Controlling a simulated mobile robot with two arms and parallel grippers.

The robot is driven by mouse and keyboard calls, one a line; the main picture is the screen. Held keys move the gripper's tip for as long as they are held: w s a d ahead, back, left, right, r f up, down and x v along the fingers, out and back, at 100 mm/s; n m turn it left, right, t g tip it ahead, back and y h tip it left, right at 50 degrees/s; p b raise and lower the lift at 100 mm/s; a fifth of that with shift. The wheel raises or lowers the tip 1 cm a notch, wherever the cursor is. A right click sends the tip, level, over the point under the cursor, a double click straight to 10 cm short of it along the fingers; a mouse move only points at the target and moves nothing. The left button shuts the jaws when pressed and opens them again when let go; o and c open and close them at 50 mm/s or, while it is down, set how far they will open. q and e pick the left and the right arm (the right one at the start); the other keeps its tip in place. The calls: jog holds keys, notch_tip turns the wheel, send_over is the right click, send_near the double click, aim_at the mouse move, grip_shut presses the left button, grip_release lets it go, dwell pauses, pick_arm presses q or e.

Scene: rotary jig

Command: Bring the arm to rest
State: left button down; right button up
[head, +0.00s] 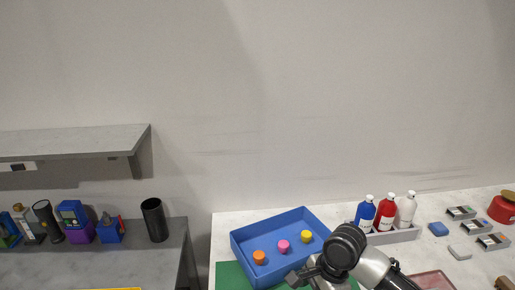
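My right arm comes in from the lower right. Its dark round joint (345,240) and silver links are in front of the white table (450,190). What seems to be my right gripper (298,277) is at the bottom edge, at the front right of the blue tray (240,245) and over the green mat (230,275). It is small and partly cut off, so I cannot tell whether it is open or shut. No held thing shows. My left gripper is not in view.
The blue tray holds an orange (259,257), a pink (283,246) and a yellow (306,236) piece. Blue (365,212), red (384,212) and white (405,210) bottles stand in a grey rack behind the arm. A grey counter (140,265) and a shelf (75,142) are at left.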

jog(key=s+a+f+n, duration=0.1)
jog(key=s+n, duration=0.1)
jog(key=s+a+f+n, duration=0.1)
jog(key=s+n, duration=0.1)
jog(key=s+a+f+n+t, duration=0.1)
jog(key=s+f+n, duration=0.1)
jog(key=shift+s+a+f+y, duration=0.1)
jog(key=shift+s+a+y, duration=0.05)
jog(key=shift+a+y, duration=0.2)
jog(key=s+n, duration=0.2)
jog(key=s+f+n+t, duration=0.1)
jog(key=s+n, duration=0.1)
jog(key=shift+d+f+t, duration=0.1)
jog(key=shift+t, duration=0.2)
jog(key=s+d+n+t+h, duration=0.1)
jog(key=s+d+n+h, duration=0.3)
jog(key=s+d+n, duration=0.45)
jog(key=s+f+m+g, duration=0.1)
jog(key=s+f, duration=0.2)
jog(key=f, duration=2.4)
jog(key=s+d+f+g, duration=0.1)
jog(key=s+d+f, duration=0.1)
jog(key=s+f, duration=1.3)
jog(key=shift+s+d+f, duration=0.3)
jog(key=shift+s, duration=0.35)
